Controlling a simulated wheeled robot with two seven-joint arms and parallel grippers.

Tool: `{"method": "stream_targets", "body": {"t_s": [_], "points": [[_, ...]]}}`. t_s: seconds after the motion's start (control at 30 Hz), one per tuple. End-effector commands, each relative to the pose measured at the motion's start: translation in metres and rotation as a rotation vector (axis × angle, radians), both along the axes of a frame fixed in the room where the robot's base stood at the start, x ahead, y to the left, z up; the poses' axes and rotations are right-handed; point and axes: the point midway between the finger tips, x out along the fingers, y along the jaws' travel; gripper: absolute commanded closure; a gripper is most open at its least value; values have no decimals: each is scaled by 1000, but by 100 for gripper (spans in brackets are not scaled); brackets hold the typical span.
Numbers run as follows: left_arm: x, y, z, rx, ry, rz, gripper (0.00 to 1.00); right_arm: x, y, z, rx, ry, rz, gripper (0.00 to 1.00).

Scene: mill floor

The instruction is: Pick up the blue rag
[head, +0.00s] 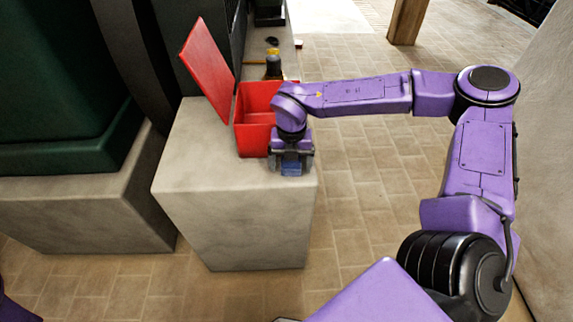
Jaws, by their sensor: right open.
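The blue rag (292,169) lies on the top of the pale stone block, near its front right edge. Only a small part of it shows, because my right gripper covers most of it. My right gripper (291,170) points down over the rag, its jaws open with the blue showing between the fingers. I cannot tell whether the fingers touch the rag. My left gripper is not in view.
An open red box (250,134) with its lid (208,68) tilted up stands right behind the gripper on the stone block (215,180). A dark bottle (274,65) stands farther back. Dark green machinery (60,80) fills the left. Tiled floor (370,180) is clear on the right.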

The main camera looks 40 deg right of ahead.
Motion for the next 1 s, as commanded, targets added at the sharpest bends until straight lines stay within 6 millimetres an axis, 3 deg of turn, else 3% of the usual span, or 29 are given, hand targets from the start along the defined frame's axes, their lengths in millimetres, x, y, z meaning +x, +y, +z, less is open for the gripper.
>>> {"method": "stream_targets", "body": {"t_s": [0.03, 0.2, 0.3, 0.53, 0.67, 0.77, 1.0], "points": [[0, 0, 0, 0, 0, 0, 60, 0, 0, 0, 0, 0, 0, 11], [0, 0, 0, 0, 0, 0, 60, 0, 0, 0, 0, 0, 1, 66], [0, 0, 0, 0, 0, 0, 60, 0, 0, 1, 0, 0, 1, 76], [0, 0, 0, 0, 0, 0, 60, 0, 0, 2, 0, 0, 1, 77], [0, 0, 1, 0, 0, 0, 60, 1, 0, 14, 0, -4, 1, 77], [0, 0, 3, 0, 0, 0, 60, 1, 0, 32, -1, -6, 1, 77], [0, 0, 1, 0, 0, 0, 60, -39, 27, 88, 1, -7, 5, 77]]}}
